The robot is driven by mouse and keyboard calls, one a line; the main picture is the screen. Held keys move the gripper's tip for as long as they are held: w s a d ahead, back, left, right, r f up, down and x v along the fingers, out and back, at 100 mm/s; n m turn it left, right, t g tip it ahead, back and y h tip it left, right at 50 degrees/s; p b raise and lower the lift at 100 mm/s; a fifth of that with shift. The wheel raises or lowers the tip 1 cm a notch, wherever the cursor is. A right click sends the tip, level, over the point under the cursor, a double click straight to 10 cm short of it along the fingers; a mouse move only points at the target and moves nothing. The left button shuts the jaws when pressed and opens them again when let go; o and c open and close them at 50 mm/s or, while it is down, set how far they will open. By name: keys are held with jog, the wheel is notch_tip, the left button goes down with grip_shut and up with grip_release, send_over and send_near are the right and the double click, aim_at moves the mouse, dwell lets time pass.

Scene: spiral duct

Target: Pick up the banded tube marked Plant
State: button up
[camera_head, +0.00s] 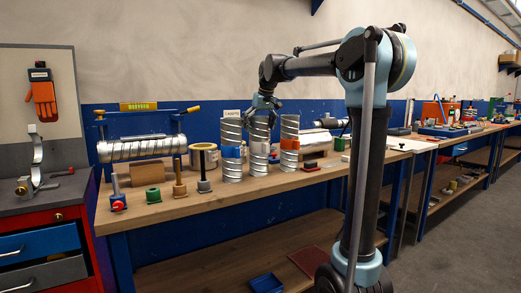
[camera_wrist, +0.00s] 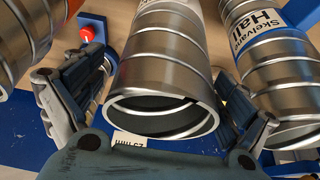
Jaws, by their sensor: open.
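Three spiral metal tubes stand upright on the workbench in the head view: a blue-banded tube (camera_head: 231,152) at left, a middle tube (camera_head: 260,166) with a pale band, and an orange-banded tube (camera_head: 289,156) at right. My gripper (camera_head: 262,108) is at the top of the middle tube. In the wrist view my gripper (camera_wrist: 160,88) is open, with its fingers on either side of the middle tube (camera_wrist: 165,65). A tube with a blue band reading "Skelvane Hall" (camera_wrist: 275,18) is close on the right, another tube (camera_wrist: 28,45) on the left. No word "Plant" is legible.
A long spiral duct (camera_head: 140,149) lies on a stand at the back left. Several small tools, a can (camera_head: 203,157) and a wooden block (camera_head: 147,172) are left of the tubes. The neighbouring tubes leave little room beside my fingers.

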jog(key=shift+w+a+f, duration=0.15)
jog(key=shift+f, duration=0.5)
jog(key=shift+c, duration=0.6)
jog(key=c, duration=1.9)
jog(key=shift+r, duration=0.1)
